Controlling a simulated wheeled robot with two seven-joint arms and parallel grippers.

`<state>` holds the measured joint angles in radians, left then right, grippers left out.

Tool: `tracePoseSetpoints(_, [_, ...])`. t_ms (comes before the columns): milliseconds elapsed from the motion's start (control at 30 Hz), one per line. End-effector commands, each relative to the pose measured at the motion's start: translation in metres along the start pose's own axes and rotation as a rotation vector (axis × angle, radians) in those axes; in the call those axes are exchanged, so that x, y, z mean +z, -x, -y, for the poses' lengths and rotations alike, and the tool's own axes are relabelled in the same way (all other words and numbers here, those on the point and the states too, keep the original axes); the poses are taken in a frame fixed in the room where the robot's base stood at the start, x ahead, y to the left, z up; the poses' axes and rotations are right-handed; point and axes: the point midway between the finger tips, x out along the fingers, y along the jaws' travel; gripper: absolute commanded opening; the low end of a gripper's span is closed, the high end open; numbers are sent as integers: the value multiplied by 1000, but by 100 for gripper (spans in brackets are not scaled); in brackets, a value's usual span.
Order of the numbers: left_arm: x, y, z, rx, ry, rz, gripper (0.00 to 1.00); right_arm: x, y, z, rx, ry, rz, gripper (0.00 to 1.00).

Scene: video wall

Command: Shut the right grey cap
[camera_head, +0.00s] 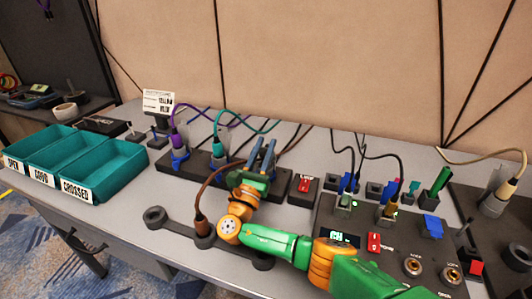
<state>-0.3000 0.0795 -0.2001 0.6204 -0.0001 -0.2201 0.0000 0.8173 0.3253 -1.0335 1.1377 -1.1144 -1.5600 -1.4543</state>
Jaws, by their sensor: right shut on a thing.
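My right gripper (262,155) reaches in from the lower right over the right end of the long black socket block (168,182). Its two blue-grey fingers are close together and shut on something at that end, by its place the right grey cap. The cap itself is hidden by the gripper. On the same block, a purple plug (175,141) and a teal plug (217,148) sit in the other sockets, with blue latches and upright grey caps beside them. My left gripper is not in view.
A brown-cabled plug (202,224) stands in a grey holder (156,218) in front, close to my arm. Teal trays (112,168) are at the left. A red switch (304,185) and a black panel (340,212) with several plugs are at the right.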

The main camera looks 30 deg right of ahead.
Motion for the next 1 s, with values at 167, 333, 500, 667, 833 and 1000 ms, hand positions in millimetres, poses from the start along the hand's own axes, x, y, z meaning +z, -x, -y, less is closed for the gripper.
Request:
tracePoseSetpoints(167, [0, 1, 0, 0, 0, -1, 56, -1, 0, 0, 1, 2, -5, 0])
tracePoseSetpoints(333, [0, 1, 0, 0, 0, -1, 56, -1, 0, 0, 1, 2, -6, 57])
tracePoseSetpoints(500, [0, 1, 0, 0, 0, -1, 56, 0, 0, 0, 0, 1, -5, 57])
tracePoseSetpoints(667, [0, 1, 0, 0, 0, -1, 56, -1, 3, 0, 1, 1, -6, 57])
tracePoseSetpoints(833, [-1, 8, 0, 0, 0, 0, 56, 11, 36, -1, 5, -2, -9, 57])
tracePoseSetpoints(1000, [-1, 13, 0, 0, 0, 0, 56, 28, 84, -1, 4, -1, -10, 57])
